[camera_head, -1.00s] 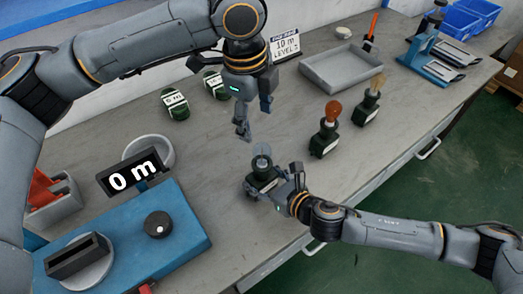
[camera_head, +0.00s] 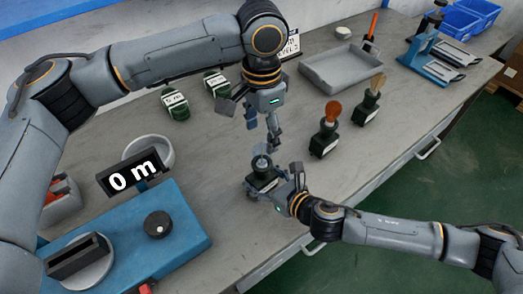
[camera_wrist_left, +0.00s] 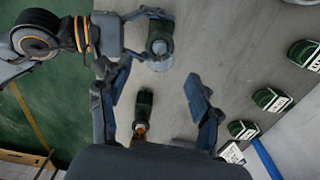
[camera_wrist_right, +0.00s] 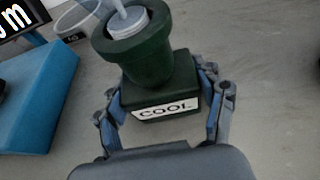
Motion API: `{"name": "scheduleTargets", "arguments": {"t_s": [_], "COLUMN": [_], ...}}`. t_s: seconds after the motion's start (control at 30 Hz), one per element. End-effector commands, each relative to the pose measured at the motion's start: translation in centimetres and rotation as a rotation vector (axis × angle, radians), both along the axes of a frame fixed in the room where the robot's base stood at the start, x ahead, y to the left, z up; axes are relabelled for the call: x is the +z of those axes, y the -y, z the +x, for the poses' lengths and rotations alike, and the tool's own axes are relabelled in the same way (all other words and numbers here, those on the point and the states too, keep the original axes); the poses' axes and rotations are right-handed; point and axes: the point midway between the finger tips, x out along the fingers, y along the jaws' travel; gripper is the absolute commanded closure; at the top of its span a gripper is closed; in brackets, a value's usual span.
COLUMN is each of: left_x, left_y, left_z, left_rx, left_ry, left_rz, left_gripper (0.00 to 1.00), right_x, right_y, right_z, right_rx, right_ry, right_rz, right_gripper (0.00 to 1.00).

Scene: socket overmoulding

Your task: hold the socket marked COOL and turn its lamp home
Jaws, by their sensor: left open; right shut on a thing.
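The socket marked COOL is a dark green block with a round collar; its label reads clearly in the right wrist view (camera_wrist_right: 150,65), and it stands upright on the bench in the head view (camera_head: 262,182). A pale, clear-looking lamp (camera_head: 261,162) sits upright in its collar; its top is cut off in the right wrist view (camera_wrist_right: 126,20). How deep the lamp sits I cannot tell. My right gripper (camera_wrist_right: 164,100) is shut on the socket's square base from both sides. My left gripper (camera_head: 252,122) is open and empty, above and apart from the lamp, with its fingers spread.
Two upright sockets hold an orange lamp (camera_head: 333,110) and a tan lamp (camera_head: 377,84) to the right. Green blocks (camera_head: 175,105) with labels lie at the back. A blue device (camera_head: 190,215) with a dial and "0 m" display stands left, before a bowl (camera_head: 165,152). A grey tray (camera_head: 340,85) lies behind.

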Motion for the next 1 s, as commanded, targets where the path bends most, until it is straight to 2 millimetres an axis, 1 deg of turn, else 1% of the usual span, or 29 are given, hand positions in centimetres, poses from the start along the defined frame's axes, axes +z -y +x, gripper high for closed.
{"name": "scheduleTargets", "arguments": {"t_s": [0.03,0.1,0.2,0.3,0.4,0.5,0.77,0.8,0.87,0.9,0.97,1.0], "left_x": [-1.2,-2.6,-4.4,-5.8,-6.7,-7.2,-7.4,-7.4,-7.4,-7.4,-7.4,-7.4], "left_y": [-0.1,-0.1,-0.1,-0.1,0.0,0.0,0.0,0.0,0.0,0.0,0.0,0.0], "left_z": [0.0,0.0,0.0,0.0,0.0,0.0,0.0,0.0,0.0,0.0,0.0,0.0], "left_rx": [0.000,0.000,0.000,0.000,-0.001,-0.001,-0.001,-0.001,-0.001,-0.001,-0.001,-0.001], "left_ry": [-0.002,-0.002,-0.002,-0.001,0.000,0.001,0.001,0.001,0.000,0.000,0.000,0.000], "left_rz": [0.002,0.002,0.001,0.000,0.000,0.001,0.001,0.001,0.000,0.000,0.000,0.000], "left_gripper": [0.37,0.37,0.37,0.37,0.37,0.37,0.37,0.39,0.51,0.59,0.71,0.80], "right_x": [-0.2,-0.2,-0.2,-0.2,-0.2,-0.2,-0.2,-0.2,-0.2,-0.2,-0.2,-0.2], "right_y": [0.1,0.1,0.1,0.1,0.1,0.1,0.1,0.1,0.1,0.1,0.1,0.1], "right_z": [0.0,-0.1,0.0,0.0,-0.1,-0.1,-0.1,-0.1,-0.1,-0.1,-0.1,-0.1], "right_rx": [-0.001,-0.001,-0.001,-0.001,-0.001,-0.001,-0.001,-0.001,-0.001,-0.001,-0.001,-0.001], "right_ry": [-0.002,-0.002,-0.002,-0.002,-0.002,-0.002,-0.003,-0.003,-0.003,-0.003,-0.003,-0.003], "right_rz": [-0.002,-0.002,-0.002,-0.002,-0.002,-0.002,-0.002,-0.002,-0.003,-0.003,-0.002,-0.003], "right_gripper": [0.66,0.66,0.66,0.66,0.66,0.66,0.66,0.66,0.66,0.66,0.66,0.66]}}
